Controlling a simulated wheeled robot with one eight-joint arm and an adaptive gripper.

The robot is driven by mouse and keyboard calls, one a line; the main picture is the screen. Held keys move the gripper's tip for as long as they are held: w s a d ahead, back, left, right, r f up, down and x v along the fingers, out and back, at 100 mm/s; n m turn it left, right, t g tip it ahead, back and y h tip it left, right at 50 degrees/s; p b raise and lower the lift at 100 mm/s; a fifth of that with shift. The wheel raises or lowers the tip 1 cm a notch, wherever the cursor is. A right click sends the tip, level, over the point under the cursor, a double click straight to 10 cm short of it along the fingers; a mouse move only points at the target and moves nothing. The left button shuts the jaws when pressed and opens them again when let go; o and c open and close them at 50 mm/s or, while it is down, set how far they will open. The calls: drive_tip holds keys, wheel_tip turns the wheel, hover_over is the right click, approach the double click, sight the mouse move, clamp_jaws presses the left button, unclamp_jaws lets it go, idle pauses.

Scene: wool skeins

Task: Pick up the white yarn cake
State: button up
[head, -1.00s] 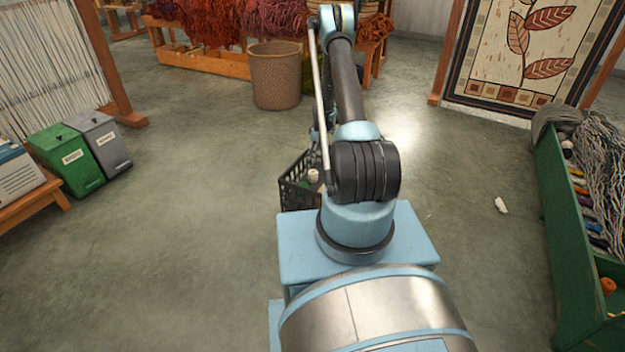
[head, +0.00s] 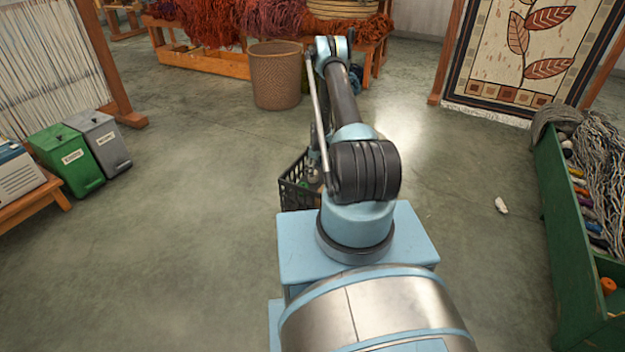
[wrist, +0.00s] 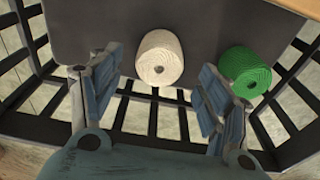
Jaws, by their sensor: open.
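The white yarn cake (wrist: 160,58) lies in a dark slatted crate (wrist: 135,118), on the crate's dark flat floor, and shows in the upper middle of the wrist view. My gripper (wrist: 158,72) is open, with one blue finger on each side of the white cake in the picture. The fingers look apart from it. A green yarn cake (wrist: 245,72) lies to the right, beyond the right finger. In the head view the crate (head: 290,195) stands on the floor beside my base, and my arm hides much of it and my gripper.
The crate's slatted walls surround the cakes closely. In the head view a woven basket (head: 276,78) stands behind the arm. A green trough (head: 560,225) with yarn is at the right, and a small white object (head: 501,205) lies on the floor.

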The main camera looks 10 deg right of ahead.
drive_tip(key=shift+w+a+f, duration=0.1)
drive_tip(key=shift+w+f, duration=0.05)
drive_tip(key=shift+f, duration=0.9)
drive_tip(key=shift+w+a+f, duration=0.1)
drive_tip(key=shift+f, duration=0.95)
drive_tip(key=c, duration=1.2)
